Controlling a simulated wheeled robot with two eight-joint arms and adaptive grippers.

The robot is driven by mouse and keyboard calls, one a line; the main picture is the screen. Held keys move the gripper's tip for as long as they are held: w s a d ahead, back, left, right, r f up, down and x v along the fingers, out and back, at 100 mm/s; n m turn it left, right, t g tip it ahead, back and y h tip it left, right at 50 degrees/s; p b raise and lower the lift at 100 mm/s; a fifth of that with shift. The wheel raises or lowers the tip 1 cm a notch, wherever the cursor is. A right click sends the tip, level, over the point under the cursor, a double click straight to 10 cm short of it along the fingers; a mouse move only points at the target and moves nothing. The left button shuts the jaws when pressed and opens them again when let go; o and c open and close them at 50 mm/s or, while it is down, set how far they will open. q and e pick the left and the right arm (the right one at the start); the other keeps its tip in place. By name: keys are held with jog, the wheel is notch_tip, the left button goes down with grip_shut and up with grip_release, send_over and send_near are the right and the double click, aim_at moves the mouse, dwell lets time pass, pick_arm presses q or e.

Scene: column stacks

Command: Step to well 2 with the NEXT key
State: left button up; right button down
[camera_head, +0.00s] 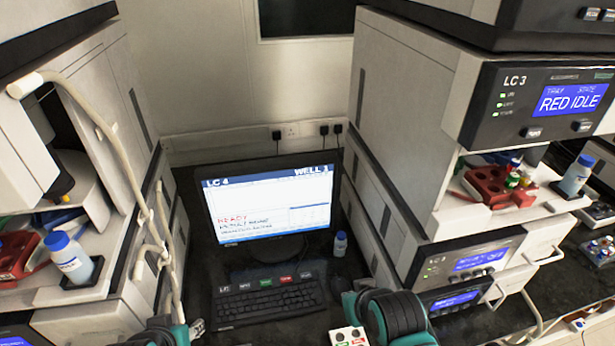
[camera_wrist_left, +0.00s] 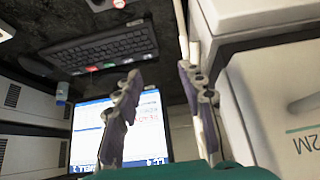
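The keyboard (camera_head: 268,297) lies on the dark bench below the monitor (camera_head: 272,207). Its back edge carries several coloured label keys: white, green, red and dark; their lettering is too small to read, so I cannot tell which is NEXT. The screen reads LC 4 and WELL 1, with red text like READY. My left gripper (camera_wrist_left: 160,75) is open and empty in the left wrist view. There the keyboard (camera_wrist_left: 105,47) and monitor (camera_wrist_left: 150,130) appear upside down beyond the fingers. Contact is not visible. My right arm shows at the bottom of the head view; its gripper is not visible.
A small bottle (camera_head: 340,244) stands right of the monitor, a mouse (camera_head: 340,286) right of the keyboard. A white button box (camera_head: 348,337) is at the front. Tubing (camera_head: 110,135) hangs left.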

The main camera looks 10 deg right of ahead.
dwell(0.4)
pick_arm(q)
grip_shut()
dwell(1.2)
